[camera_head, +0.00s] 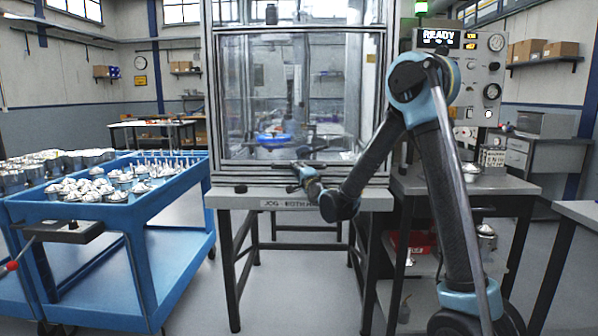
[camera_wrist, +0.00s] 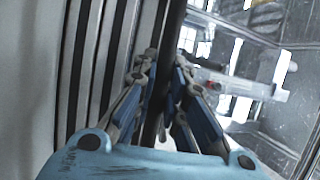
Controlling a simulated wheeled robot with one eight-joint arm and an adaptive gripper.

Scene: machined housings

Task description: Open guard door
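The guard door (camera_head: 290,100) is a clear panel in a metal frame on the front of the machine enclosure. It looks closed across the opening. A dark horizontal handle bar (camera_head: 316,163) shows at its lower edge. My gripper (camera_head: 298,170) is at this lower edge, in front of the door. In the wrist view the fingers of my gripper (camera_wrist: 164,68) lie close on either side of the dark handle bar (camera_wrist: 170,25) and look shut on it. The exact contact at the fingertips is partly hidden.
A blue cart (camera_head: 145,215) with many metal parts stands at left. The control panel (camera_head: 462,75) reads READY at right. A blue round item (camera_head: 272,138) sits behind the door. A side table (camera_head: 465,183) stands close to my arm. The floor in front is clear.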

